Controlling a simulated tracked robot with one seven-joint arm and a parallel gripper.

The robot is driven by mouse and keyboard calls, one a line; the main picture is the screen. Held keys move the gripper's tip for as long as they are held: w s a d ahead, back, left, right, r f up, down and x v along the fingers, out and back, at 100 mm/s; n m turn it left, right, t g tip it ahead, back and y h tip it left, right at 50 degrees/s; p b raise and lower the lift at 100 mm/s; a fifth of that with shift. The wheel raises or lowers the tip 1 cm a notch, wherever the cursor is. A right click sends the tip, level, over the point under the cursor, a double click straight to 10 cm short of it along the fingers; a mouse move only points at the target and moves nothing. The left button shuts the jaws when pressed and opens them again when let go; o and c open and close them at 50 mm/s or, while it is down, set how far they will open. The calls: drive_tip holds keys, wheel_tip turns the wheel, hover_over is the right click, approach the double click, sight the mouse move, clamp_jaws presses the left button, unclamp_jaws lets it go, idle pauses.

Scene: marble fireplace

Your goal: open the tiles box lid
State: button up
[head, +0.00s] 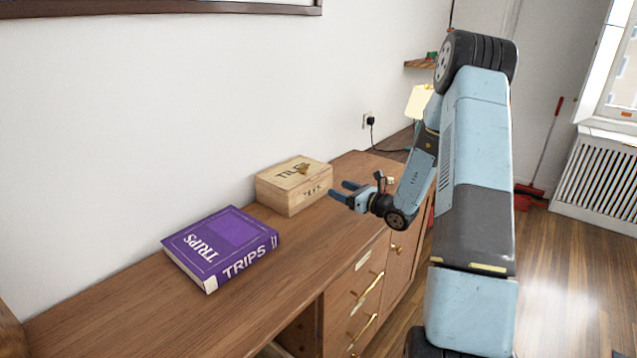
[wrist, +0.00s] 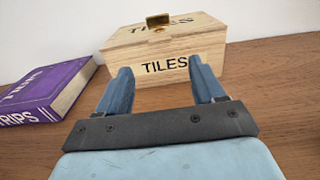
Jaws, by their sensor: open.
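The tiles box (head: 284,200) is a light wooden box with "TILES" printed on its lid and front, standing on the wooden desk against the wall. In the wrist view the fingers (wrist: 158,86) point toward the box's front face, below the lid. The fingers seem apart from the box, though the exact gap is hard to tell.
A thick purple book (head: 222,246) marked "TRIPS" lies on the desk (head: 130,310) to the left of the box. The wall is close behind the box. A lamp (head: 419,101) stands beyond my arm. The desk front has drawers with brass handles (head: 368,292).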

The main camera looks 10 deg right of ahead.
drive_tip(key=x, duration=0.9)
drive_tip(key=shift+w+a, duration=0.25)
drive_tip(key=shift+a, duration=0.05)
